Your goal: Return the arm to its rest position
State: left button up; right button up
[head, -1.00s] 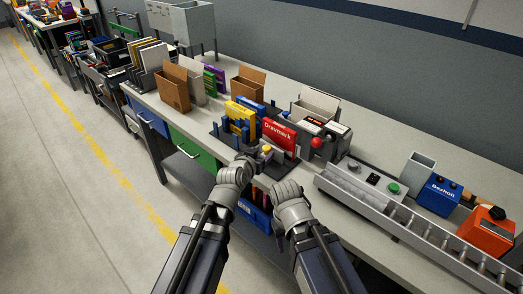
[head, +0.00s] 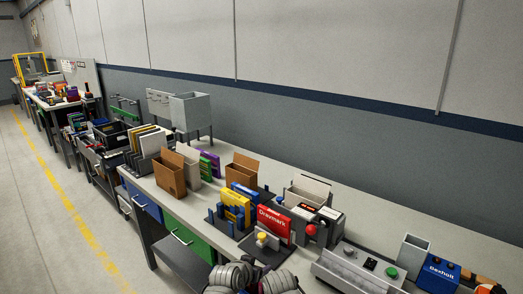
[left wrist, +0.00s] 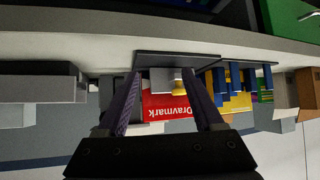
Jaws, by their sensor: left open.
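My left gripper (left wrist: 165,92) is open in the left wrist view, its two dark fingers apart with nothing gripped between them. Beyond the fingers are a small fixture with a yellow knob (left wrist: 180,88) and the red Dravmark box (left wrist: 165,107). In the head view the grey wrists of both my arms show at the bottom edge, in front of the bench. My right gripper (head: 280,284) is cut off there, and its fingers cannot be made out. The red box (head: 274,222) and yellow knob (head: 262,237) stand on the bench just beyond the wrists.
A yellow box (head: 236,207) stands among blue posts left of the red box. Cardboard boxes (head: 170,173) stand farther left. The floor aisle left of the bench is clear.

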pick_arm(q)
jog(key=s+a+f+g+y+p, duration=0.1)
jog(key=s+a+f+g+y, duration=0.1)
jog(key=s+g, duration=0.3)
jog(key=s+a+f+g+y+p, duration=0.2)
jog(key=s+g, duration=0.3)
jog(key=s, duration=0.8)
jog(key=shift+f+y, duration=0.35)
jog(key=shift+y, duration=0.25)
